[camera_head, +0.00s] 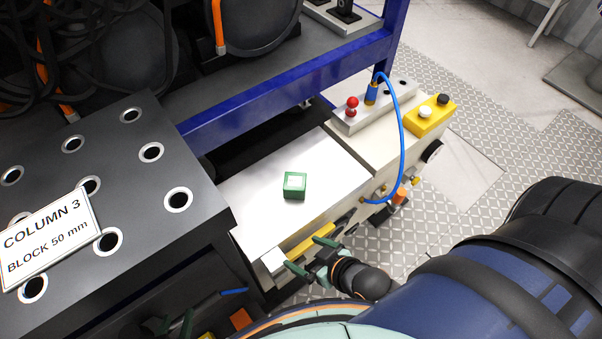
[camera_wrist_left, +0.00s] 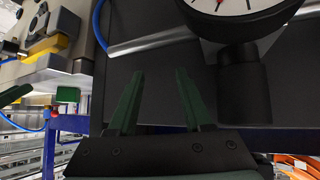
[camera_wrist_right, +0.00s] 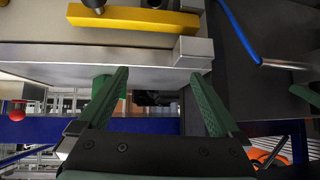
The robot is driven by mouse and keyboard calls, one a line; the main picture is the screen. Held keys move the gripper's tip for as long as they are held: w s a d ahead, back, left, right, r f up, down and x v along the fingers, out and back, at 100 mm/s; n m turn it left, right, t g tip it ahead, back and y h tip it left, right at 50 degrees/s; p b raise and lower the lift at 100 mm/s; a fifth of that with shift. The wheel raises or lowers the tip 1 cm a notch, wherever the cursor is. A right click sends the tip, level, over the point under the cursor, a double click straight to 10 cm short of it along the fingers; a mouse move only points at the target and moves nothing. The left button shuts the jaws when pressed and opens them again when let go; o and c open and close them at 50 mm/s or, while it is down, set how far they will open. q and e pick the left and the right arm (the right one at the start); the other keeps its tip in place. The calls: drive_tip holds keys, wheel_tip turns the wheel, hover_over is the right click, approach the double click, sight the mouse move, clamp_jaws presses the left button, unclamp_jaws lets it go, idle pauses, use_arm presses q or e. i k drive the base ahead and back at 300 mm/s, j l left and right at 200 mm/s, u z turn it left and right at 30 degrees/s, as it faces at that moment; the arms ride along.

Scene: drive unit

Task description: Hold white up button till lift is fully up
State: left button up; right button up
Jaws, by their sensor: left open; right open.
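The white button (camera_head: 425,112) sits on a yellow control box (camera_head: 430,118) at the upper right of the head view, beside a black button (camera_head: 443,99). A pale flat-topped platform (camera_head: 255,205) bears a green block (camera_head: 294,190) with a light top; I cannot tell whether this platform is the lift. My right gripper (camera_head: 304,256) is open and empty at the platform's front edge, well short of the button. In the right wrist view its fingers (camera_wrist_right: 160,74) point at the edge below a yellow bar (camera_wrist_right: 135,18). My left gripper (camera_head: 176,324) is open and empty at lower left.
A dark perforated block (camera_head: 110,175) with a "COLUMN 3" sign fills the left. A gauge (camera_wrist_left: 235,6) is close above my left gripper. Blue frame beams (camera_head: 290,90) run behind.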

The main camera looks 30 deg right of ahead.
sight(424, 112)
drive_tip(key=z, duration=1.9)
drive_tip(key=l, duration=0.5)
drive_tip(key=i+l+u, duration=0.15)
drive_tip(key=l, duration=0.25)
drive_tip(key=l+u, duration=0.15)
drive_tip(key=l, duration=0.3)
drive_tip(key=i+u, duration=0.1)
drive_tip(key=i, duration=0.3)
drive_tip(key=i+l+u, duration=0.15)
drive_tip(key=i, duration=0.25)
drive_tip(key=i+l+u, duration=0.1)
drive_tip(key=i, duration=0.35)
